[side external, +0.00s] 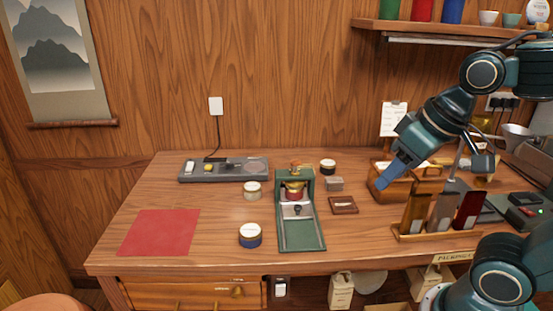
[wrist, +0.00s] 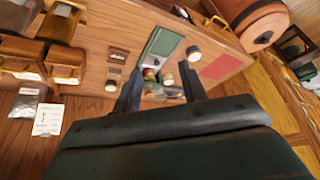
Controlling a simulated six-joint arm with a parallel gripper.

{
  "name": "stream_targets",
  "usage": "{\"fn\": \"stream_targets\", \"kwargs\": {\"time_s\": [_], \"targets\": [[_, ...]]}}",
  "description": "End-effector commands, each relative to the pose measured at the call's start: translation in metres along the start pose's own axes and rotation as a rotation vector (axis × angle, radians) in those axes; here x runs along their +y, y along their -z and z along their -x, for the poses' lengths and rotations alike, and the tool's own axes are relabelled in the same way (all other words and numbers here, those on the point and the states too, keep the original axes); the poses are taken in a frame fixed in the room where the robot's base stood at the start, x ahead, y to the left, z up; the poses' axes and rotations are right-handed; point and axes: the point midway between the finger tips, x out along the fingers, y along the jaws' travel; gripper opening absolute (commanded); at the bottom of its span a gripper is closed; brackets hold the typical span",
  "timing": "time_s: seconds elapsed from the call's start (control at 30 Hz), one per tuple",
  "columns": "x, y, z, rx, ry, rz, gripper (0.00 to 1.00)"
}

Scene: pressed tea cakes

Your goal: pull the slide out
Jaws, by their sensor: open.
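The green press (side external: 308,188) stands mid-table, with a long green bed running toward the front edge. A pale metal slide (side external: 296,211) with a dark knob lies in it, below a red-and-gold round part (side external: 294,189).
A rack of coloured holders (side external: 436,235) stands further right. A red mat (side external: 158,232) lies left; the table around it is clear.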

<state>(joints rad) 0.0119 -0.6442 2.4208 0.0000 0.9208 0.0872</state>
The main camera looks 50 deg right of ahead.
Motion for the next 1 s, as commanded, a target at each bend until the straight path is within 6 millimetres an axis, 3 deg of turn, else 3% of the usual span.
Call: {"fn": "stream_targets", "kwargs": {"time_s": [0.47,0.77,1.0], "targets": [[0.005,0.084,-0.029,-0.154,-0.052,-0.331,0.42],[0.012,0.132,-0.069,-0.244,-0.106,-0.545,0.42],[0.021,0.164,-0.11,-0.312,-0.16,-0.715,0.42]]}}
